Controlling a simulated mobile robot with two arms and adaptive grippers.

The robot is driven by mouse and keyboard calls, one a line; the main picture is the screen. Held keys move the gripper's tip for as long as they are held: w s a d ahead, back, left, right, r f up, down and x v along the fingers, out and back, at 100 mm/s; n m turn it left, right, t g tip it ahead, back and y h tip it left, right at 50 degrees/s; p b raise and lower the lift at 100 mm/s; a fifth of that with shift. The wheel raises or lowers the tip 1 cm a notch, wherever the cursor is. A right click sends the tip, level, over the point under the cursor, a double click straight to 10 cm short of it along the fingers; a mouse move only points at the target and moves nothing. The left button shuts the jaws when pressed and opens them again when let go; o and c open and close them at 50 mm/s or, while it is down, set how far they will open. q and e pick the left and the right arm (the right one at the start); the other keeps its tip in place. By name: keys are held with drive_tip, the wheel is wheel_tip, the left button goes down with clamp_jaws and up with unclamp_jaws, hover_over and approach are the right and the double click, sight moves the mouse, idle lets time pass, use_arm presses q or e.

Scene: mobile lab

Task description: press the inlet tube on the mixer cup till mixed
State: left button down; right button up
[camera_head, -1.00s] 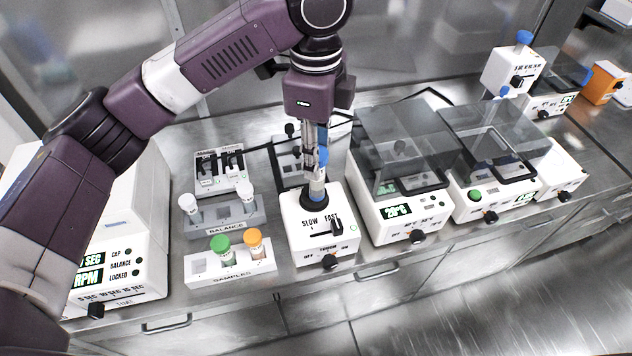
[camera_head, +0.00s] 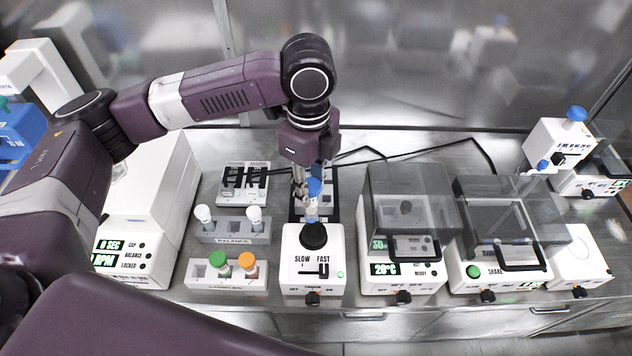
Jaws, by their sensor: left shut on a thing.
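The mixer (camera_head: 313,278) is a white box with a SLOW/FAST slider and a knob on its front. Its black cup (camera_head: 314,237) sits on top. My left gripper (camera_head: 307,187) is above the cup and points down. It is shut on the inlet tube (camera_head: 312,211), a clear tube with a blue cap, held about upright. The tube's lower end is right at the cup's top; I cannot tell whether it presses on the cup or hangs just above it. The gripper's fingers are partly hidden behind the tube's cap. My right gripper is not in view.
Left of the mixer are a samples rack (camera_head: 198,284) with green- and orange-capped tubes and a balance rack (camera_head: 232,240) with white-capped tubes. A centrifuge-like box (camera_head: 135,262) is at far left. Lidded white machines (camera_head: 403,281) stand close on the right.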

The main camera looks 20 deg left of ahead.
sight(313, 204)
use_arm(q)
drive_tip(key=shift+r, duration=0.1)
drive_tip(key=shift+w+d+p, duration=0.1)
drive_tip(key=shift+d+p, duration=0.05)
drive_tip(key=shift+p, duration=0.25)
drive_tip(key=shift+d+f, duration=0.1)
drive_tip(key=shift+f, duration=1.25)
wheel_tip(313, 204, down, 2)
drive_tip(key=shift+f, duration=0.55)
drive_tip(key=shift+f+b, duration=0.2)
drive_tip(key=shift+b, duration=0.1)
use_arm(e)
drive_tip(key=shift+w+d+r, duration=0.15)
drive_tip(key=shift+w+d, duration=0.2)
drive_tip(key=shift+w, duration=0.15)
